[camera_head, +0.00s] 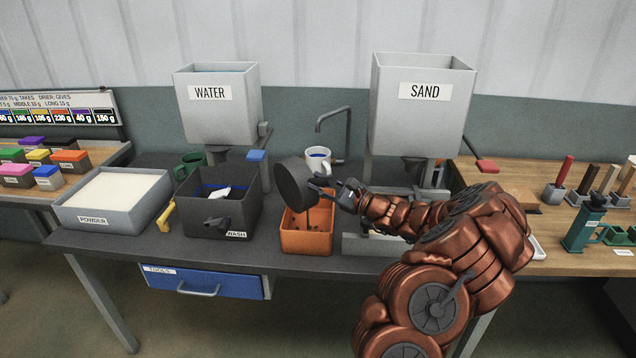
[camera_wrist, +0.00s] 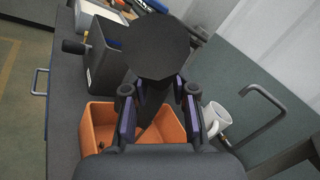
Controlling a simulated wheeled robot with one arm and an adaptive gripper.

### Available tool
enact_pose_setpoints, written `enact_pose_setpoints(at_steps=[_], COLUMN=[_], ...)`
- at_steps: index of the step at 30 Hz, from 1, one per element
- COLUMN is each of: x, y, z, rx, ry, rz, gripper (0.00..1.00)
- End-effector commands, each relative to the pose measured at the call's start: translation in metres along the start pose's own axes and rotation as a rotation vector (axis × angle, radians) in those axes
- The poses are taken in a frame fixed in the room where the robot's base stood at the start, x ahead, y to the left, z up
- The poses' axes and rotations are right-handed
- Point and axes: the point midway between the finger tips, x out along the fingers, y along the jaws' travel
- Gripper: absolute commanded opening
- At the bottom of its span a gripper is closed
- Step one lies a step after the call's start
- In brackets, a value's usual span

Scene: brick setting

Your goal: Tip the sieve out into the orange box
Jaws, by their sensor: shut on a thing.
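The sieve (camera_head: 291,184) is a dark grey round pan, tilted steeply on its side in the head view. My gripper (camera_head: 323,190) is shut on it from the right and holds it above the orange box (camera_head: 306,243). In the wrist view the sieve (camera_wrist: 157,46) shows as a flat dark face beyond the gripper fingers (camera_wrist: 158,100). The orange box (camera_wrist: 97,132) lies below the fingers there. Some small dark specks show inside the box; I cannot tell whether anything is left in the sieve.
The black WASH bin (camera_head: 230,205) stands close left of the orange box. A white mug (camera_head: 318,158) and a tap (camera_head: 335,118) are behind. The SAND hopper (camera_head: 421,110) stands at the back right, the POWDER tray (camera_head: 110,212) at the left.

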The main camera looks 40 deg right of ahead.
Motion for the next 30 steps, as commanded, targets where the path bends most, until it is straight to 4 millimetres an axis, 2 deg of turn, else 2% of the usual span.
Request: enact_pose_setpoints(at_steps=[30], x=[-0.009], y=[-0.021], z=[-0.009], rx=[0.157], ry=[-0.048], rz=[-0.057], gripper=[0.0])
